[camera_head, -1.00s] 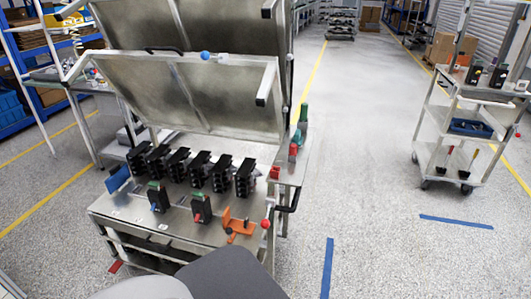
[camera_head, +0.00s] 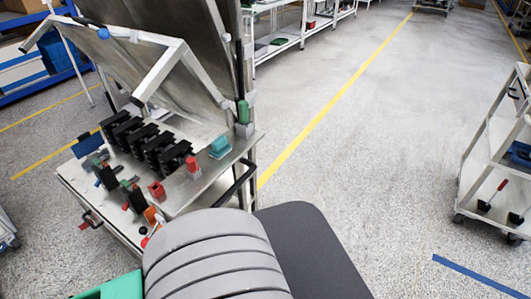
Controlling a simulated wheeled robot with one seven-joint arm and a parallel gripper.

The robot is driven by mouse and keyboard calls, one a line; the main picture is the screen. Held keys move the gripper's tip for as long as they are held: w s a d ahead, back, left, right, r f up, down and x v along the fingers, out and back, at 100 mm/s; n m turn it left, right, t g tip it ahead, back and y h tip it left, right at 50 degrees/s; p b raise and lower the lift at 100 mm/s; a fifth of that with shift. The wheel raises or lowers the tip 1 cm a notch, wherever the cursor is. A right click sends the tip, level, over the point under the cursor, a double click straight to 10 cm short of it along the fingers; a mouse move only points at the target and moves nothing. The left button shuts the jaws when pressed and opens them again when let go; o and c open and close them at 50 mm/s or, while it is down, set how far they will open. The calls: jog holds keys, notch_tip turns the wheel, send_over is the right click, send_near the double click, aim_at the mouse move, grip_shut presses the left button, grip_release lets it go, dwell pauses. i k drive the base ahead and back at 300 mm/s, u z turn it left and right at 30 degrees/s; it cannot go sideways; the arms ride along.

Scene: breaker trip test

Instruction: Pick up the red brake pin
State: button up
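A small red piece on a pale base (camera_head: 193,166) stands on the side shelf of the metal bench; it may be the red brake pin, but I cannot tell for sure. Another red block (camera_head: 156,190) sits to its left near the black breakers (camera_head: 150,147). A teal piece (camera_head: 219,146) and a green upright piece (camera_head: 243,113) stand farther along the shelf. My gripper is not in view.
The bench (camera_head: 205,189) has a raised, tilted metal lid (camera_head: 150,72) and a black side handle (camera_head: 238,182). A white cart (camera_head: 495,165) stands at the right. The floor between them is clear, with a yellow line (camera_head: 330,103) and blue tape (camera_head: 477,273).

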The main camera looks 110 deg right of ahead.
aim_at(191, 166)
jog(key=k, duration=0.7)
jog(key=z, duration=0.9)
jog(key=i, duration=0.5)
jog(key=u, duration=0.05)
